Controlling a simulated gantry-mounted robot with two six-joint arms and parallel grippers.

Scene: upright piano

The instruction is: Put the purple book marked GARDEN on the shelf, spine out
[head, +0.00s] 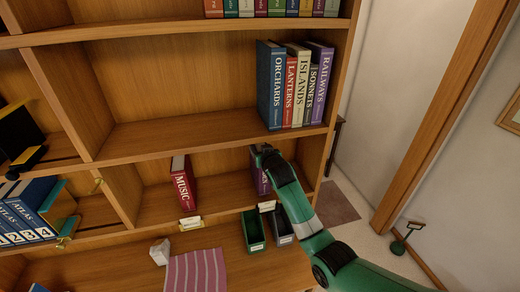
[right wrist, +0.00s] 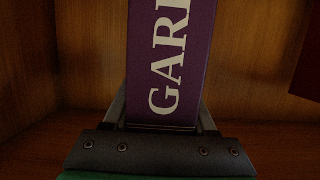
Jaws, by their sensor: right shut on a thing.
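The purple book marked GARDEN (right wrist: 170,60) stands in the lower right shelf bay, its lettered spine facing out. In the head view only a strip of its purple spine (head: 259,173) shows behind my right gripper (head: 262,152). My right gripper is shut on the book; in the right wrist view its fingers (right wrist: 160,112) lie on both sides of the spine. Part of the title is out of that picture. Whether the book rests on the shelf board is hidden. The lower right bay (head: 222,190) has bare board left of the book. My left gripper is not in view.
A red MUSIC book (head: 183,185) stands in the same bay, left of a clear gap. Several books, including ORCHARDS (head: 275,88), fill the right of the bay above. Small bins (head: 254,232), a white object (head: 160,252) and a striped cloth (head: 195,272) lie below.

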